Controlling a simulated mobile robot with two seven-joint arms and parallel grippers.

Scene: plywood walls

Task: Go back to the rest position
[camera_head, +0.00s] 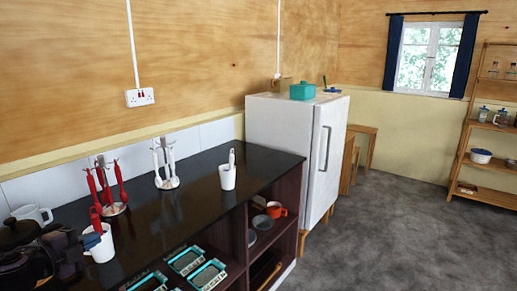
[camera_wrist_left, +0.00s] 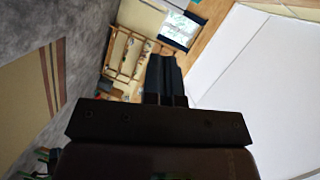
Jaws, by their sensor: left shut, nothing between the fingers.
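My left gripper (camera_wrist_left: 164,60) shows in the left wrist view, with its two dark fingers together and nothing between them. It is in free space, with the far shelf and window beyond its tips. In the head view a dark shape fills the lower left corner; I cannot tell how much of it is my left arm. My right gripper is in neither view.
A dark counter (camera_head: 200,197) runs along the wall, holding red utensils (camera_head: 107,187), white utensils (camera_head: 165,163) and white mugs (camera_head: 228,177). A white fridge (camera_head: 285,145) stands past it. The grey floor (camera_head: 400,235) to the right is clear.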

